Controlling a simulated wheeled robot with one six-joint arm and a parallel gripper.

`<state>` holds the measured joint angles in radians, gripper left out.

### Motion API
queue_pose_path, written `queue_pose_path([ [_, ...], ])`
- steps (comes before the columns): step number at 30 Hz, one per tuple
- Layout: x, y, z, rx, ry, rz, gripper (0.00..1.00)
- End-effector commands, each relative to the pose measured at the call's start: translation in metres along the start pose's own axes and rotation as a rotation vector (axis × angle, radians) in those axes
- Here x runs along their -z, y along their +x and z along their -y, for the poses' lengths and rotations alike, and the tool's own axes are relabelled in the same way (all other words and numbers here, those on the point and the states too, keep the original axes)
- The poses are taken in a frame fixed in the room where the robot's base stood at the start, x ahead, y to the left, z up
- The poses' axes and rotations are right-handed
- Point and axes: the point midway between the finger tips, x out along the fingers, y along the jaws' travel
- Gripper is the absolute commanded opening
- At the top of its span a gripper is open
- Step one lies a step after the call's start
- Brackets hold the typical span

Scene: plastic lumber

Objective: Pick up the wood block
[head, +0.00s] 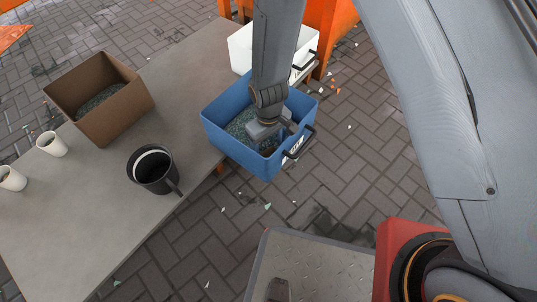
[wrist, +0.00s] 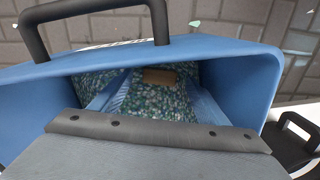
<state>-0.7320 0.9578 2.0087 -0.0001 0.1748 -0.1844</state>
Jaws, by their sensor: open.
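The wood block (wrist: 159,76) is a small brown rectangle lying on blue-green granules inside the blue bin (wrist: 235,75). In the head view the blue bin (head: 240,162) stands at the table's right edge, and I cannot clearly make out the block there. My gripper (head: 269,143) reaches down into this bin from above. It is open, with no block in its grasp. In the wrist view the dark bar of my gripper crosses the lower part of the picture, and the block shows beyond it. The gap between fingertips and block is hard to judge.
The bin's walls and black handle (wrist: 90,10) stand close around my gripper. A white bin (head: 240,48) is just behind. Brick paving lies right of the bin.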

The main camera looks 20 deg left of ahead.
Motion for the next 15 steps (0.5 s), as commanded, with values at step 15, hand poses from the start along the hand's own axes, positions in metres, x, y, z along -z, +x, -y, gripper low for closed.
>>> queue_pose_path([
  [15,0.000,0.027,0.000,-0.001,0.000,0.000,0.54],
])
